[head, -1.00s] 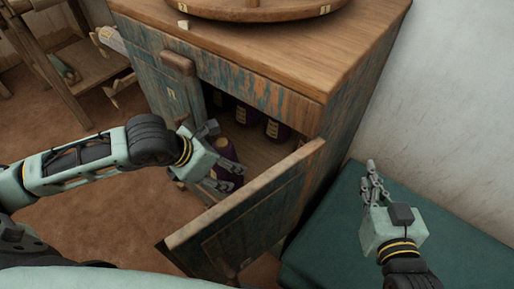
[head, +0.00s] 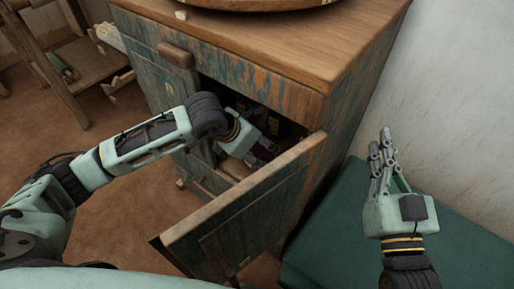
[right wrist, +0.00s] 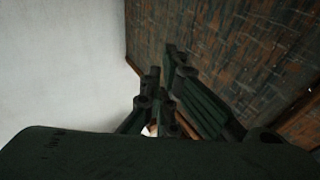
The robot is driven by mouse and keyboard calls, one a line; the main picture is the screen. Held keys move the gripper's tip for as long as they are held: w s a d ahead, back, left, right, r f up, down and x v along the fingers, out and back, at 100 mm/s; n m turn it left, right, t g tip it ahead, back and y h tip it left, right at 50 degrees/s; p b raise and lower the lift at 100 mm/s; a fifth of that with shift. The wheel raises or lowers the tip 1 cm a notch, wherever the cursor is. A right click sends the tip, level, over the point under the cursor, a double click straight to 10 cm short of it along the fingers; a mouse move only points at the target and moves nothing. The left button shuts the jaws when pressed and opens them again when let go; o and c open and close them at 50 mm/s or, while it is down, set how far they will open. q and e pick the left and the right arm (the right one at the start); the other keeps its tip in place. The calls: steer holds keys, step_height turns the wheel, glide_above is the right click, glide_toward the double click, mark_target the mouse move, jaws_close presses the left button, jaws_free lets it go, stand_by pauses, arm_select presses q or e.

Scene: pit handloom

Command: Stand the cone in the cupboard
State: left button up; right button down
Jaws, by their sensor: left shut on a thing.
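The cupboard (head: 160,75) is a worn blue-and-brown wooden cabinet with a lower door (head: 255,205) standing open towards me. My left gripper (head: 265,152) reaches through the opening and is shut on the dark purple cone (head: 259,158). The gripper hides most of the cone, and I cannot tell whether its base touches the shelf. My right gripper (head: 381,150) is raised and empty at the right, over the green bench; its finger gap is unclear. Its fingers (right wrist: 165,85) also show in the right wrist view.
Other dark cones (head: 283,130) are partly visible inside, behind my left gripper. A round wooden piece (head: 240,4) sits on the cupboard top. A green bench (head: 335,230) and white wall (head: 445,90) are at the right. A wooden frame (head: 70,70) stands at the far left.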

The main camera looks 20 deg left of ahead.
arm_select(q)
steer(key=o, duration=1.3)
steer(key=shift+f, duration=0.1)
steer(key=shift+o, duration=0.2)
arm_select(e)
steer(key=shift+r, duration=0.3)
arm_select(q)
steer(key=shift+s+a+r, duration=0.1)
steer(key=shift+s+r, duration=0.05)
steer(key=shift+r, duration=0.15)
steer(key=p+v, duration=0.2)
steer(key=v, duration=0.5)
arm_select(e)
step_height(320, 180, down, 9)
steer(key=d+g+h, duration=0.1)
steer(key=g, duration=0.4)
steer(key=shift+s+d+f+h, duration=0.2)
steer(key=shift+s+d+h, duration=0.1)
steer(key=shift+s, duration=0.1)
arm_select(q)
steer(key=shift+f, duration=0.1)
arm_select(e)
steer(key=shift+a, duration=0.1)
